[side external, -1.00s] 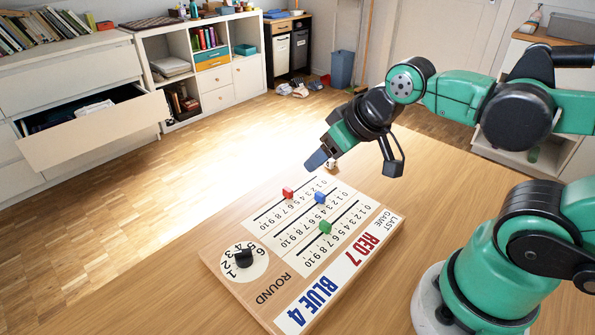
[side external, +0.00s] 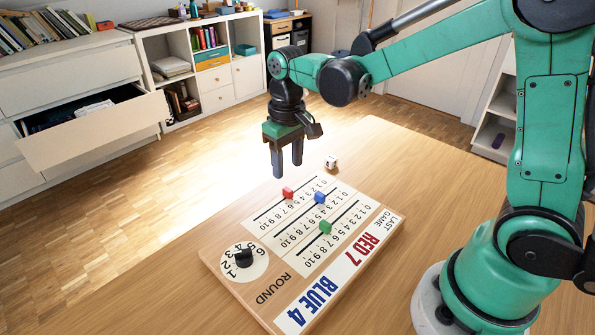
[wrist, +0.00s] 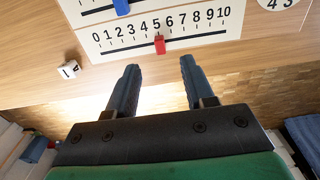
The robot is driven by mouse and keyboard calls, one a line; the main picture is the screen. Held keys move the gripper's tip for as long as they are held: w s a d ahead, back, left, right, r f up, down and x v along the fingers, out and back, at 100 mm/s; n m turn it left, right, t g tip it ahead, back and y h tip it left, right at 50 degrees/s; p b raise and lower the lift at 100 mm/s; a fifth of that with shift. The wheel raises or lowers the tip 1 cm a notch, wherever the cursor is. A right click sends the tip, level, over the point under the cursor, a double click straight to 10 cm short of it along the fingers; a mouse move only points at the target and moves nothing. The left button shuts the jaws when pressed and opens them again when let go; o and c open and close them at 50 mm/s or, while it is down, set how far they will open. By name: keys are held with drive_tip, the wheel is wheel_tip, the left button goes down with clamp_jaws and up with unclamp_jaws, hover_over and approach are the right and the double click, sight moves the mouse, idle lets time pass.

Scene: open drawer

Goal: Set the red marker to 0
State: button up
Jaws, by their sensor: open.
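The red marker (side external: 288,193) is a small block on the far scale of the wooden scoreboard (side external: 233,288). In the wrist view the red marker (wrist: 159,44) sits on its slot near the 5, with 0 at the left end of the scale and 10 at the right. My gripper (side external: 287,176) points down, just beyond the board's far edge and above the red marker's level. In the wrist view my gripper (wrist: 158,70) is open, with nothing between its fingers. The red marker appears ahead of the fingertips, apart from them.
The blue marker (side external: 320,197) and green marker (side external: 325,227) sit on the neighbouring scales. A white die (side external: 331,162) lies on the table beyond the board. A black knob (side external: 243,258) stands on the round dial. Bare table (side external: 425,170) lies right of the board.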

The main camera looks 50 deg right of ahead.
sight(288, 189)
drive_tip(key=shift+f, duration=2.9)
clamp_jaws()
drive_tip(key=shift+w, duration=0.1)
